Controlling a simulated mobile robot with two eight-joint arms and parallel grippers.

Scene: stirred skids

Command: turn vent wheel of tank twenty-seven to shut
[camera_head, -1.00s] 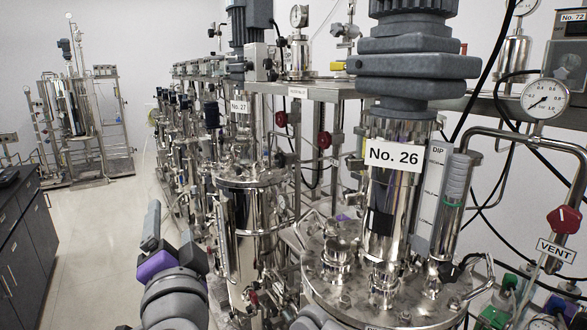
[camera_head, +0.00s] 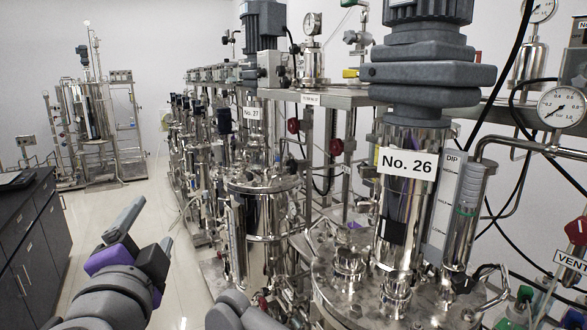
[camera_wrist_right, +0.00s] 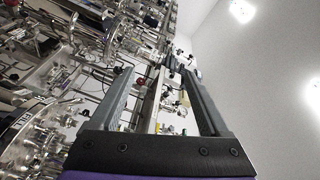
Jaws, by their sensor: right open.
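Tank twenty-seven (camera_head: 262,200) is a shiny steel vessel left of centre in the head view, with a "No. 27" label (camera_head: 252,114). Two dark red wheels show to its right, a left one (camera_head: 293,126) and a right one (camera_head: 350,145); no vent label is readable by either. A small red knob (camera_wrist_right: 141,81) shows between my fingers in the right wrist view, well beyond them; I cannot tell which wheel it is.
Tank twenty-six (camera_head: 402,215) stands close at the right, its lid and pipes crowding the front. A red wheel (camera_head: 576,232) with a "VENT" label (camera_head: 570,262) is at the right edge. A dark cabinet (camera_head: 30,250) stands left; the floor aisle (camera_head: 120,205) is clear.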

